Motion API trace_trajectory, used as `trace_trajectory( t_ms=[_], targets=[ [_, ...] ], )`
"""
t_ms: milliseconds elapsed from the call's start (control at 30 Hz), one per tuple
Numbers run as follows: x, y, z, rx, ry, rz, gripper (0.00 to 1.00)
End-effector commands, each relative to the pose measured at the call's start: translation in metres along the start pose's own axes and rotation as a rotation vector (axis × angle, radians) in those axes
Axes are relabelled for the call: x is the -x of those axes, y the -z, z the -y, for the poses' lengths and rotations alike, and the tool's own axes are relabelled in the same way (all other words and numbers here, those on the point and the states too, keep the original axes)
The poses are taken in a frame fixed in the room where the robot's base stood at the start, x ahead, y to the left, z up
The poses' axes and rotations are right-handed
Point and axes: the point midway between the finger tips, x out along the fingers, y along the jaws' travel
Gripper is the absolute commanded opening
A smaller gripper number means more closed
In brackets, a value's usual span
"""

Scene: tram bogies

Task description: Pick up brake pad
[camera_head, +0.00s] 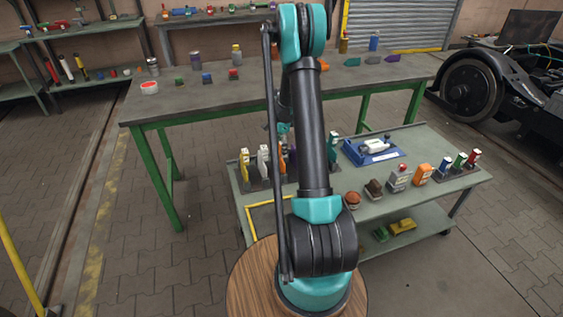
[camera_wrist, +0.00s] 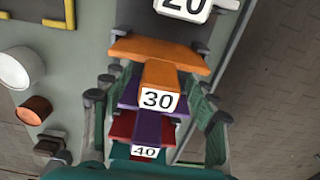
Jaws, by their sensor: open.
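In the wrist view, several T-shaped coloured pieces with number labels stand in a row. An orange piece labelled 30 (camera_wrist: 150,72) lies between and just beyond the fingertips of my gripper (camera_wrist: 158,82). A white piece labelled 20 (camera_wrist: 185,8) is at the top edge. I cannot tell which is the brake pad. My gripper is open, with nothing clearly held. In the head view my arm hides it; yellow (camera_head: 244,166) and white (camera_head: 263,161) pieces show beside the arm.
The row stands on a grey cart (camera_head: 440,140) with a blue tray (camera_head: 372,150) and several small items at its right. A long workbench (camera_head: 300,88) stands behind. A wheel assembly (camera_head: 472,88) is at the right.

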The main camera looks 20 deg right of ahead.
Motion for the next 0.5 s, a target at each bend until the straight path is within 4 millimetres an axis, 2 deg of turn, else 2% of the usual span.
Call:
trace_trajectory(
  t_ms=[33,500],
  targets=[
    [0.0001,0.0000,0.0000,0.000,0.000,0.000,0.56],
    [0.0006,0.0000,0.0000,0.000,0.000,0.000,0.00]
  ],
)
